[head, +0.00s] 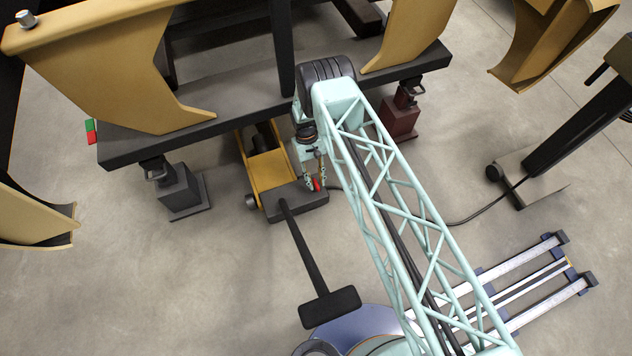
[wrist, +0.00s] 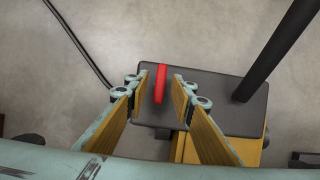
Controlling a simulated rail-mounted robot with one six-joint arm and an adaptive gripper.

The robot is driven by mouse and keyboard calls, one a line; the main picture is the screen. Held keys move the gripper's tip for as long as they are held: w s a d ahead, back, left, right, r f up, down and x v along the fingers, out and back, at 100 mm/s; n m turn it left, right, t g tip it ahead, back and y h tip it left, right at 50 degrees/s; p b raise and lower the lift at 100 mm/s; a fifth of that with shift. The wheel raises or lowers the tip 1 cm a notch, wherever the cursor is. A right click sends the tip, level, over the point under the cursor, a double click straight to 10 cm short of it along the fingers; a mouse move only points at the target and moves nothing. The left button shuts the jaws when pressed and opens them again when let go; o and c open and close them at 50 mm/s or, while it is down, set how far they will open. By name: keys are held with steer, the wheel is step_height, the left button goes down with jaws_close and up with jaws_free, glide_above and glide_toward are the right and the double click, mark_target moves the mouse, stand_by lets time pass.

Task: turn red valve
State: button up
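The red valve (wrist: 160,83) is a thin red bar on the dark top plate (wrist: 225,118) of a yellow-framed jack. In the wrist view it lies between the two fingers of my gripper (wrist: 161,84), with a gap on either side. My gripper is open around it, and I cannot tell how far above the plate the fingertips are. In the head view only a small part of the red valve (head: 317,185) shows beside my gripper (head: 316,180), at the right side of the jack's dark plate (head: 308,204).
The jack's black handle (head: 304,248) rises from the plate near the valve. A dark beam (head: 235,115) with tan curved shells (head: 110,70) stands over the jack, on stands (head: 180,190) at both sides. A black cable (head: 462,221) runs along the floor at right.

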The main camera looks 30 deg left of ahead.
steer(key=v, duration=0.7)
steer(key=shift+r, duration=0.2)
stand_by(0.5)
